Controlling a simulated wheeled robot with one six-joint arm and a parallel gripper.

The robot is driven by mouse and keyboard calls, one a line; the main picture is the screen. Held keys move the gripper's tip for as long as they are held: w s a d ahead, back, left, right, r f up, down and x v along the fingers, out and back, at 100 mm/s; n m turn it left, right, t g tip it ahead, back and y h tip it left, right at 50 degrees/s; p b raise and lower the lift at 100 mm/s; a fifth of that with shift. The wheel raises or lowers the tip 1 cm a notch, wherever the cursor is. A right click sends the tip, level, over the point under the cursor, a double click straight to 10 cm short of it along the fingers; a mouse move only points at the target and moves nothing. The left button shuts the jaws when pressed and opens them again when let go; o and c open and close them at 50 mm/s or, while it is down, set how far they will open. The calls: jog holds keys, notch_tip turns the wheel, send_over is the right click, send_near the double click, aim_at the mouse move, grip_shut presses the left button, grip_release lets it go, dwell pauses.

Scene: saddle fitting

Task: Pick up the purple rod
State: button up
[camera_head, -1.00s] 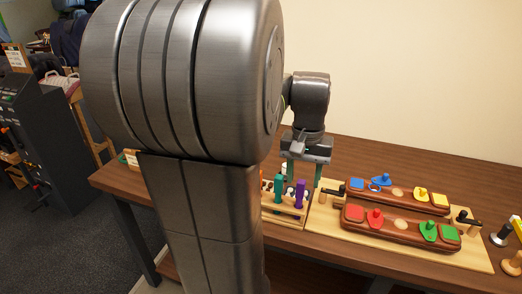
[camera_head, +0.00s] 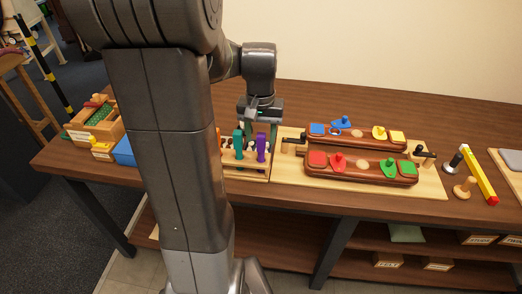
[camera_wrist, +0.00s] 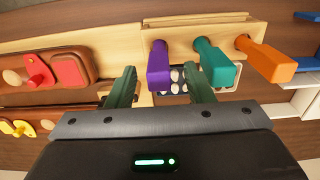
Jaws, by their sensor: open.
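The purple rod (camera_head: 261,147) stands in a wooden rack (camera_head: 247,177) beside a teal rod (camera_head: 239,144). In the wrist view the purple rod (camera_wrist: 159,68) has a broad head and a narrower stem at the rack (camera_wrist: 205,30). My gripper (camera_head: 260,130) is open and empty, just above and behind the rods. In the wrist view the purple rod's head appears between the two green fingers of my gripper (camera_wrist: 158,78). I see no clear contact; the exact height gap cannot be told.
An orange rod (camera_wrist: 266,60) stands on the teal rod's far side. Wooden boards with coloured knobbed pieces (camera_head: 362,165) lie right of the rack. A blue box (camera_head: 124,151) is left, partly behind my arm. Free tabletop (camera_head: 340,100) lies behind the boards.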

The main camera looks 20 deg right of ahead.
aim_at(261, 144)
notch_tip(261, 144, down, 4)
jog(key=shift+w+d+f, duration=0.1)
grip_shut()
notch_tip(261, 144, up, 10)
jog(key=shift+r, duration=0.1)
jog(key=c, duration=0.6)
grip_release()
jog(key=c, duration=0.3)
